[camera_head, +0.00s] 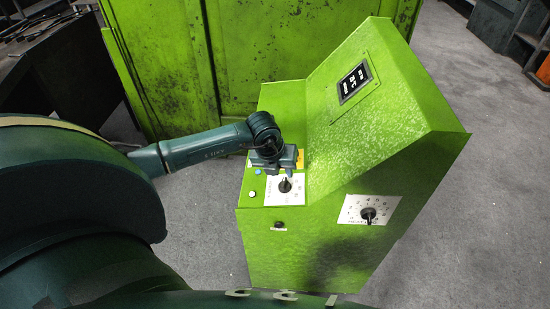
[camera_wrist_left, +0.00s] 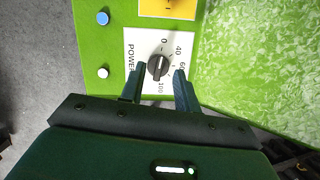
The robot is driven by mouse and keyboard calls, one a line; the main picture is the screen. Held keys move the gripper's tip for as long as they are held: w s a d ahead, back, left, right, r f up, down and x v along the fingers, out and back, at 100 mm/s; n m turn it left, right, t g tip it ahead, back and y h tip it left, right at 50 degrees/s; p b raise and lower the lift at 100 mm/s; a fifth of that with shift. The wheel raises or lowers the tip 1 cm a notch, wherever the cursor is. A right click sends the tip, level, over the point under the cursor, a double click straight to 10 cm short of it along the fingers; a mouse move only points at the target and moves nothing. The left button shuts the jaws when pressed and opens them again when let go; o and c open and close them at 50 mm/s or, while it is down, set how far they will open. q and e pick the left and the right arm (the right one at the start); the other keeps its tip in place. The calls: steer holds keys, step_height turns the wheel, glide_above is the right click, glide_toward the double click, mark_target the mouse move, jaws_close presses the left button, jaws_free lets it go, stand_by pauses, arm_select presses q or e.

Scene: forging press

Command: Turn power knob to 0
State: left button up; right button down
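The power knob (camera_wrist_left: 158,67) is a black dial on a white scale plate (camera_wrist_left: 133,42) marked POWER, with 0 at the top and 100 at the bottom in the left wrist view. In the head view the knob (camera_head: 285,187) sits on the low top of the green console. My left gripper (camera_wrist_left: 160,72) is open, with one fingertip on each side of the knob and a visible gap to both. In the head view the left gripper (camera_head: 287,171) is just above the knob. I cannot tell exactly which number the knob points at. My right gripper is not in view.
The green console (camera_head: 384,137) has a sloped face with a dark display (camera_head: 354,81). A second knob (camera_head: 368,214) is on its front. A blue button (camera_wrist_left: 103,18), a white button (camera_wrist_left: 103,72) and a yellow plate (camera_wrist_left: 168,6) lie near the power knob. Grey floor is clear at right.

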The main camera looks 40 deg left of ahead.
arm_select(q)
steer(key=v, duration=0.9)
steer(key=shift+b, duration=0.4)
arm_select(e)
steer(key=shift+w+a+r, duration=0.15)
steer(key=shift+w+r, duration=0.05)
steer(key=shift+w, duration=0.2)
arm_select(q)
steer(key=shift+s, duration=0.1)
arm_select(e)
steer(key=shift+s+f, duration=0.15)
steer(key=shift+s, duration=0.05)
